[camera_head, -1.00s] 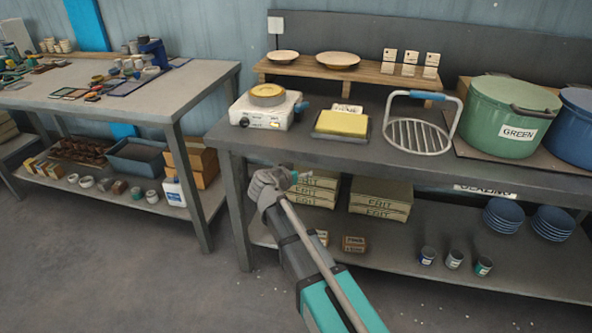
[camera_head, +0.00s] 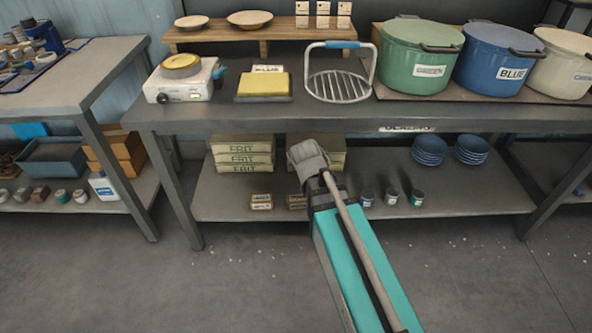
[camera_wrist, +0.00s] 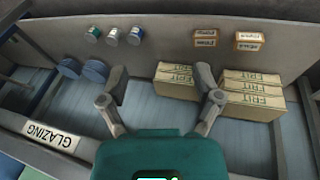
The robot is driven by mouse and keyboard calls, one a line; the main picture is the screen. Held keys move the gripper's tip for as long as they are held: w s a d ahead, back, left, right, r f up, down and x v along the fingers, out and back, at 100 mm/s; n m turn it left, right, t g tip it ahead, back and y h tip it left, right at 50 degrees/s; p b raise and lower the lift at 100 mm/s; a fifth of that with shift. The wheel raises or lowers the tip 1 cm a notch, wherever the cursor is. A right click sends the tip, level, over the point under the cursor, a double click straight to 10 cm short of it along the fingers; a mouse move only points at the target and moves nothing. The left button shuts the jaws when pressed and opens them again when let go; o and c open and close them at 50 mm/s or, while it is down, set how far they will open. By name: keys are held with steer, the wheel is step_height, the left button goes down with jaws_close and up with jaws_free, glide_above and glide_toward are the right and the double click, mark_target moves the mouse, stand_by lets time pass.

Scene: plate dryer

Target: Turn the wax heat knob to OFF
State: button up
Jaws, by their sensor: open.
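The wax heater (camera_head: 184,82) is a white box with a round yellow-brown pan on top, at the left end of the workbench in the head view. A small dark knob (camera_head: 162,97) shows on its front face; its setting is too small to read. In the wrist view my gripper (camera_wrist: 162,104) is open and empty, its two fingers spread toward the lower shelf. In the head view my arm reaches up in front of the bench, below and to the right of the heater. The fingers are hidden there, and the heater is out of the wrist view.
On the bench are a yellow sponge (camera_head: 263,84), a wire rack (camera_head: 338,87), a green pot (camera_head: 420,60) and a blue pot (camera_head: 497,59). FRIT boxes (camera_head: 243,153) and blue bowls (camera_head: 430,150) stand on the lower shelf (camera_head: 225,203). The floor in front is clear.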

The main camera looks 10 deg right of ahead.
steer(key=s+d+f+n+g+y, duration=0.1)
steer(key=s+d+g+y, duration=0.1)
steer(key=s, duration=0.5)
steer(key=shift+d+n+y, duration=0.3)
steer(key=shift+d+y, duration=0.3)
steer(key=shift+d, duration=0.1)
steer(key=c, duration=0.3)
steer(key=shift+c, duration=0.3)
steer(key=shift+a, duration=0.1)
